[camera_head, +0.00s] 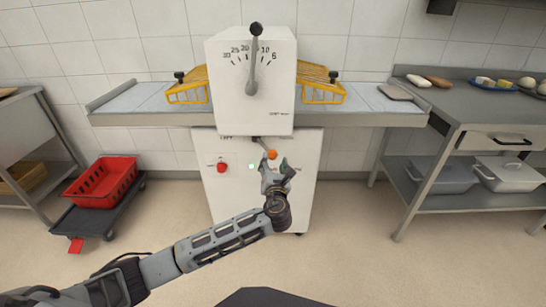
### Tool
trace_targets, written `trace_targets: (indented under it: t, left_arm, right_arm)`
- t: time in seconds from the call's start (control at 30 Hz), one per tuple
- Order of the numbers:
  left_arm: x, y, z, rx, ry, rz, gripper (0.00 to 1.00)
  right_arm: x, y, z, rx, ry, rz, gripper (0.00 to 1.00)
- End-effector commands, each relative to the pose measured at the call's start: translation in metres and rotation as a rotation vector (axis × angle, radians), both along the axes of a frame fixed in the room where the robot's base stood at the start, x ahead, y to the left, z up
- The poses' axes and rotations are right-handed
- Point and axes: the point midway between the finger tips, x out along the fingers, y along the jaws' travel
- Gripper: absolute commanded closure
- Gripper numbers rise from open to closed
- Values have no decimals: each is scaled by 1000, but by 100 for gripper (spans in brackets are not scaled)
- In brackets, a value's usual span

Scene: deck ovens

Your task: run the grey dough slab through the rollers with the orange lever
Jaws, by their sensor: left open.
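The grey dough slab (395,92) lies flat on the right wing of the white dough sheeter (230,80), near its outer end. The orange knob of the lever (271,155) sticks out from the front of the sheeter's lower body. My left gripper (277,167) is open and empty, with its fingers just below and around the front of the orange knob. I cannot tell whether a finger touches it. The rollers are hidden inside the housing. My right gripper is not in view.
A black-knobbed dial lever (254,58) stands on the housing. Yellow wire guards (318,90) flank it. A red button (221,167) sits left of my gripper. A red crate (101,182) stands at left and a steel table (470,112) at right. The floor between is clear.

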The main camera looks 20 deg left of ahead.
Motion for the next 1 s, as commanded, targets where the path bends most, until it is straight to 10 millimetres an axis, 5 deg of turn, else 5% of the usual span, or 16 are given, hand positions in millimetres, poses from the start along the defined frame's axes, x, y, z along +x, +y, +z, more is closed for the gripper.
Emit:
trace_targets:
  t: [0.5, 0.93, 1.0]
  left_arm:
    - [53, 18, -1, 0, 0, 0, 44]
    - [58, 20, 0, 0, 1, -1, 44]
    - [58, 20, 0, 0, 1, -1, 52]
  right_arm:
    - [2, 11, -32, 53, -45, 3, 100]
    - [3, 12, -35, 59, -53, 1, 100]
    - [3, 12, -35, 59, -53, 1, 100]
